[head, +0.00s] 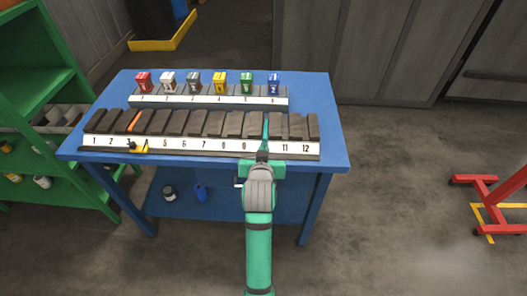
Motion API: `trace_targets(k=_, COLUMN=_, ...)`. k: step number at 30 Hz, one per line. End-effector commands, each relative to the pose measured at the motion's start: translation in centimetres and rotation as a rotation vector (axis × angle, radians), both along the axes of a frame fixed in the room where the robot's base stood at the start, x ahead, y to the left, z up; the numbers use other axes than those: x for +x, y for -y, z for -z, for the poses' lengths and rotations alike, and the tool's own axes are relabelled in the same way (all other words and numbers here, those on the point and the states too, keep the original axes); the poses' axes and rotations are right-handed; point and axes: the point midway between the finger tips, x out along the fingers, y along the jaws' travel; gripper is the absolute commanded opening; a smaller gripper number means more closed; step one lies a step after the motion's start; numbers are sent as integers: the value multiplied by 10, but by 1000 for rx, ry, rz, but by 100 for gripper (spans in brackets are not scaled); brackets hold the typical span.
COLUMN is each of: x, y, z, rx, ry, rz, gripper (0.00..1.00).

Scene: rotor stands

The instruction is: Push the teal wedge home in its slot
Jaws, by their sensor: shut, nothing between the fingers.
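The teal wedge (266,127) shows as a thin upright sliver between dark blocks of the long numbered rack (187,145). It stands just right of the label 9, where my gripper hides the label. How deep it sits in its slot is too small to tell. My gripper (263,155) is at the front edge of the rack, directly in front of the wedge's near end. Its fingers are shut with nothing visible between them. Whether they touch the wedge cannot be told.
An orange wedge (134,121) stands near label 3, with a yellow and black object (138,149) before it. Behind is a smaller rack (208,101) with several coloured bins. The blue table (329,125) is clear at its right end. Green shelves (33,85) stand left.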

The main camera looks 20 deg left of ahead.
Motion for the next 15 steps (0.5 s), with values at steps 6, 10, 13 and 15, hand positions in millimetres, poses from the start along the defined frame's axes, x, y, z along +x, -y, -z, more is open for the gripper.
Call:
trace_targets(k=6, x=8, y=-3, z=3, rx=0, ry=0, rz=0, gripper=0)
trace_targets(k=10, x=11, y=-3, z=5, rx=0, ry=0, rz=0, gripper=0)
trace_targets(k=13, x=13, y=-4, z=5, rx=0, ry=-1, rz=0, gripper=0)
trace_targets(k=15, x=15, y=-4, z=5, rx=0, ry=0, rz=0, gripper=0)
